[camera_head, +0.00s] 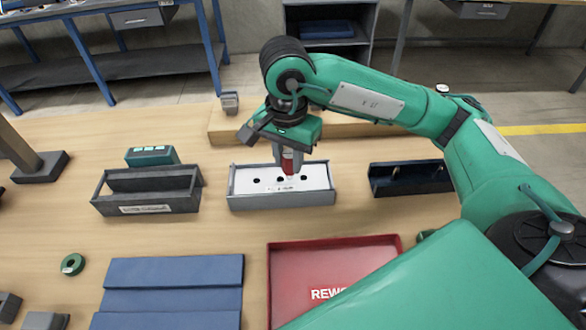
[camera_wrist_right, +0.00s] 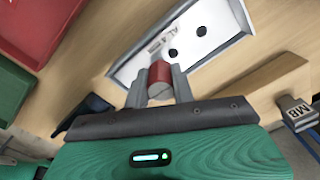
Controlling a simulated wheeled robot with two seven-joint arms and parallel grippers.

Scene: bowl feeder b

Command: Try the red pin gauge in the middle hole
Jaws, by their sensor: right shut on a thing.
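The red pin gauge (camera_head: 291,160) is upright in my right gripper (camera_head: 292,152), which is shut on it. The plate lies in a grey tray. In the right wrist view the red gauge (camera_wrist_right: 159,74) sits between the fingertips, with two holes of the white plate (camera_wrist_right: 215,30) showing beyond. My left gripper is not in view.
A dark grey box (camera_head: 150,200) stands left of the plate, a dark blue bin (camera_head: 412,181) right. A red rework tray (camera_head: 330,262) and a blue ridged block (camera_head: 172,290) are in front. A wooden bar (camera_head: 225,125) runs behind. A green ring (camera_head: 72,264) lies front left.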

